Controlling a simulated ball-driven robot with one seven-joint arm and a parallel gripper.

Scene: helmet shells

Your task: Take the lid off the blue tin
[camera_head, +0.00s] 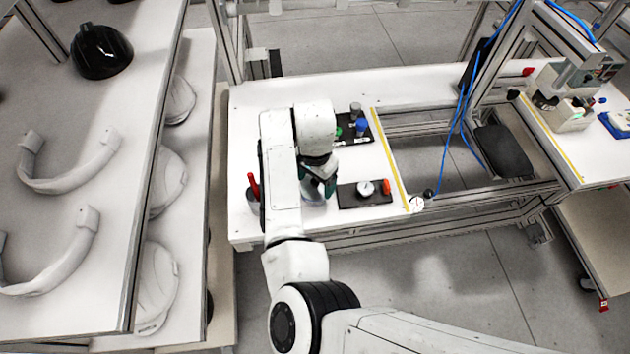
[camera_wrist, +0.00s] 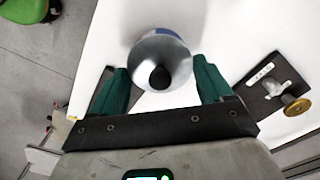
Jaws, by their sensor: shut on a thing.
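In the wrist view a round silver-grey lid (camera_wrist: 148,55) with a dark knob (camera_wrist: 160,77) sits between my two green fingers. A strip of blue, the tin (camera_wrist: 172,34), shows just beyond the lid's far edge. My gripper (camera_wrist: 160,70) is shut on the lid, one finger on each side of it. In the head view my gripper (camera_head: 320,187) is low over the white table's front left part, and my arm hides most of the lid and tin. I cannot tell whether the lid rests on the tin or is raised.
A black plate (camera_head: 350,199) with a gauge and an orange knob lies just right of my gripper. Another dark plate (camera_head: 346,120) with blue and green parts is behind it. A red-handled object (camera_head: 254,187) stands to the left. The white table (camera_head: 247,110) is bare at the back left.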

